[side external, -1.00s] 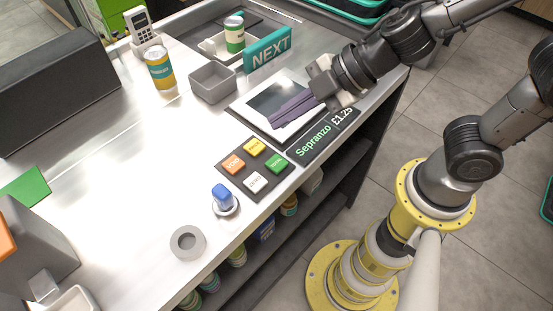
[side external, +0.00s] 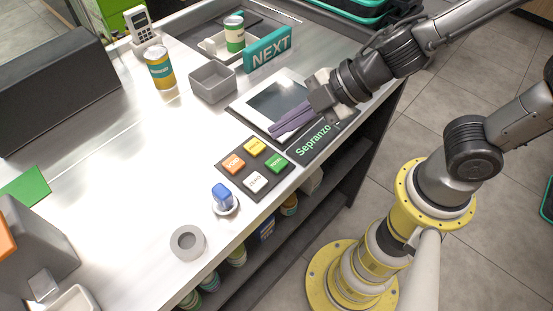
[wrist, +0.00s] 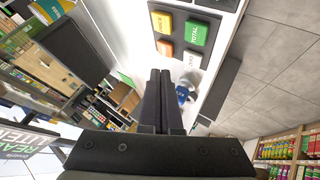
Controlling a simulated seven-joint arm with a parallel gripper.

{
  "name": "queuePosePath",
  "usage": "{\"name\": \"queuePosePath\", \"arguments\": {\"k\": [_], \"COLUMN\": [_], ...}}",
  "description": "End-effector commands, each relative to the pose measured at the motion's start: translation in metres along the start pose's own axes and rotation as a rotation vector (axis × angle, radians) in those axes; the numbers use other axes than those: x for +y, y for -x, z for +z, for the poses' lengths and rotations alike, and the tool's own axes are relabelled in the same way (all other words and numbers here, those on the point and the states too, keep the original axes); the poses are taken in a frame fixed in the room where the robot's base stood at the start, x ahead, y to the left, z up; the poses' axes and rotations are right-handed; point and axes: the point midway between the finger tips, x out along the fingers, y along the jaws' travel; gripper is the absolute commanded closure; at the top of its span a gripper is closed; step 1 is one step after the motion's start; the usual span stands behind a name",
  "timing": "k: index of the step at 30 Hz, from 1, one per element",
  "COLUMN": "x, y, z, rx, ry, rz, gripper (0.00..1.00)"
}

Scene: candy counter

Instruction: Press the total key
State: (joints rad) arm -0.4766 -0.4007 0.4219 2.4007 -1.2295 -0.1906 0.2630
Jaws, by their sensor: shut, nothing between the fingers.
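The key panel (side external: 228,168) lies flat on the counter with four coloured keys. The green total key (side external: 276,163) is at its right corner; it also shows in the wrist view (wrist: 197,33), where TOTAL can be read. A yellow key (side external: 255,146), an orange VOID key (side external: 232,163) and a white key (side external: 255,182) sit beside it. My gripper (side external: 272,131) is shut and empty, its purple-grey fingers side by side. The fingers also show in the wrist view (wrist: 158,75).
A screen (side external: 277,103) and a Sepranzo price display (side external: 315,141) adjoin the panel. A blue-topped stamp (side external: 222,195) and a grey tape ring (side external: 187,243) stand on the near side. A grey bin (side external: 212,84) and a NEXT sign (side external: 268,50) are behind.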

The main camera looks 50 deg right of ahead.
Motion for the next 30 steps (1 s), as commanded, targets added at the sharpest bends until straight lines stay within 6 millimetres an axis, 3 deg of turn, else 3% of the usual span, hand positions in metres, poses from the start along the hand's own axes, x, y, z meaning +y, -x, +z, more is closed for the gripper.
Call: {"name": "queuePosePath", "arguments": {"k": [30], "x": [-0.03], "y": [-0.043], "z": [0.031], "rx": [-0.001], "ry": [0.0], "rz": [0.001], "gripper": [1.0]}}
